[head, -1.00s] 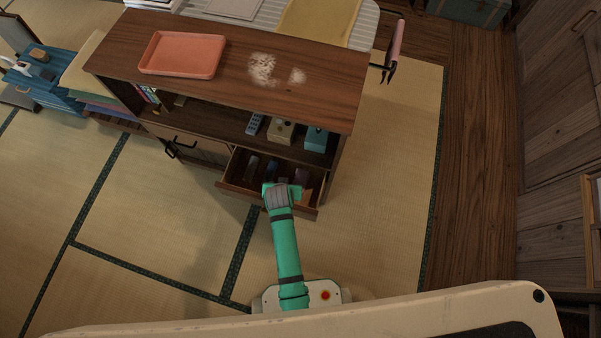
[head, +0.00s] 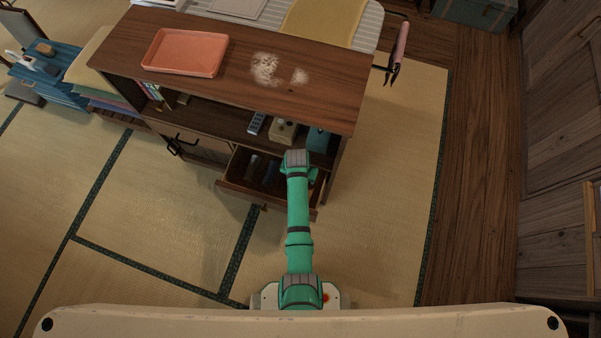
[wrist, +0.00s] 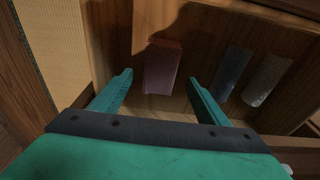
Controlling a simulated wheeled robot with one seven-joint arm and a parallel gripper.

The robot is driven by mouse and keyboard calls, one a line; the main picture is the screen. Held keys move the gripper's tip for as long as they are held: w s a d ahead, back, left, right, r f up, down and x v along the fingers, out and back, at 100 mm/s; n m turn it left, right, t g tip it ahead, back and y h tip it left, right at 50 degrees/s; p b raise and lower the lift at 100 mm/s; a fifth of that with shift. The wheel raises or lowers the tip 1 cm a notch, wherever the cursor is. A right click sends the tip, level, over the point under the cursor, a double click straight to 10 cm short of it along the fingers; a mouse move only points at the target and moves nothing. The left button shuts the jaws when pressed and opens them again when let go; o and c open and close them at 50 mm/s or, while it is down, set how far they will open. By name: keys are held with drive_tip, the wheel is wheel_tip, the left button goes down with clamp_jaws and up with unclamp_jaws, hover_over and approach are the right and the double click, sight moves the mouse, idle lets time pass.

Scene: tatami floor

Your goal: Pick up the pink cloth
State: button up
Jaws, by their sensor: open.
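The pink cloth (wrist: 163,66) is a folded, dull pink rectangle in the open drawer. It shows in the wrist view, upper middle, ahead of and between my fingertips. My gripper (wrist: 158,82) is open and empty, with its two green fingers apart on either side of the cloth's near end. I cannot tell whether they touch it. In the head view my arm reaches over the open drawer (head: 233,186), and my own arm hides the cloth and the fingertips there.
Two other items lie in the drawer to the right in the wrist view: a dark bluish one (wrist: 231,74) and a greyish one (wrist: 266,80). The shelf above holds a remote (head: 257,122) and boxes. A red tray (head: 185,52) sits on the cabinet top (head: 330,88). The tatami in front is clear.

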drive_tip(key=shift+w+f, duration=0.2)
drive_tip(key=shift+f, duration=2.3)
drive_tip(key=c, duration=1.2)
drive_tip(key=shift+r, duration=0.15)
